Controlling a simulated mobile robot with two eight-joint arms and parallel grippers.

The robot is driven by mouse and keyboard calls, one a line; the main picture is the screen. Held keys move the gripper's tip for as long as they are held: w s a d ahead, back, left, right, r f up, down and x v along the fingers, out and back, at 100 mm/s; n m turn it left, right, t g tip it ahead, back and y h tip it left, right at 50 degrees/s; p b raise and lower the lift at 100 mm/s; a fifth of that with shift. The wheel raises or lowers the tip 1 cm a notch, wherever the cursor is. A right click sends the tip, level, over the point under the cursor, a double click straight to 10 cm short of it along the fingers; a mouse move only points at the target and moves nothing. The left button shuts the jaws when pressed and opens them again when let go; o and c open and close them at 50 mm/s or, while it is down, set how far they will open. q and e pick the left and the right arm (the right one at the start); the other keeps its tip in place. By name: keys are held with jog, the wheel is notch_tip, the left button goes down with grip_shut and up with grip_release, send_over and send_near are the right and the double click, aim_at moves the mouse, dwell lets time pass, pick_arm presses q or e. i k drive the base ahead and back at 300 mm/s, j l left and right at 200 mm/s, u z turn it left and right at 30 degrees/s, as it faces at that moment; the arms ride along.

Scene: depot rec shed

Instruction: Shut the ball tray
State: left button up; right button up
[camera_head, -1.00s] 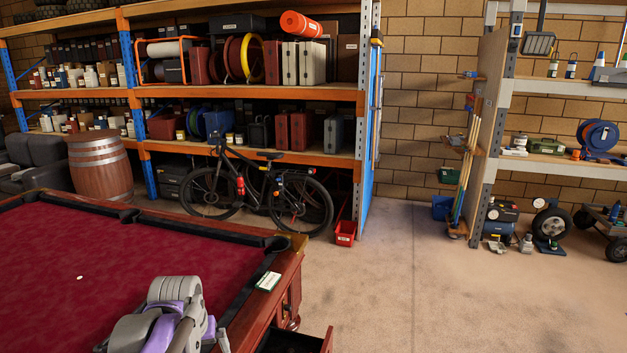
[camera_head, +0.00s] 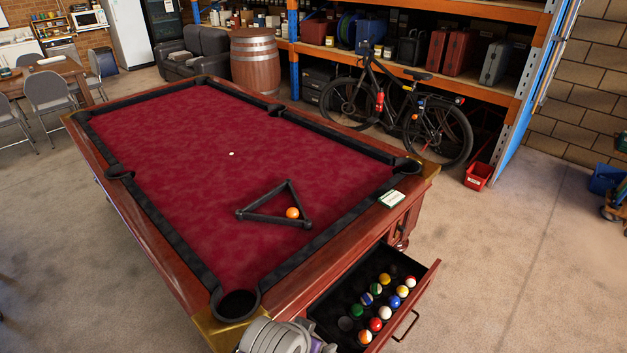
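The ball tray (camera_head: 424,283) is a dark-lined wooden drawer pulled out from the near end of the pool table (camera_head: 285,273). It holds several coloured balls, and its front carries a bar handle (camera_head: 405,326). Part of my own arm shows at the bottom edge, just left of the drawer, and overlaps the table's near corner. Neither gripper's fingers can be made out in this view.
A bicycle (camera_head: 400,110) stands behind. The floor right of the drawer is clear.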

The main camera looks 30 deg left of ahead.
aim_at(335, 323)
jog(key=i+l+u, duration=0.1)
jog(key=u, duration=0.25)
jog(key=i+l+u, duration=0.1)
jog(key=u, duration=0.3)
jog(key=i+l+u, duration=0.1)
jog(key=u, duration=0.25)
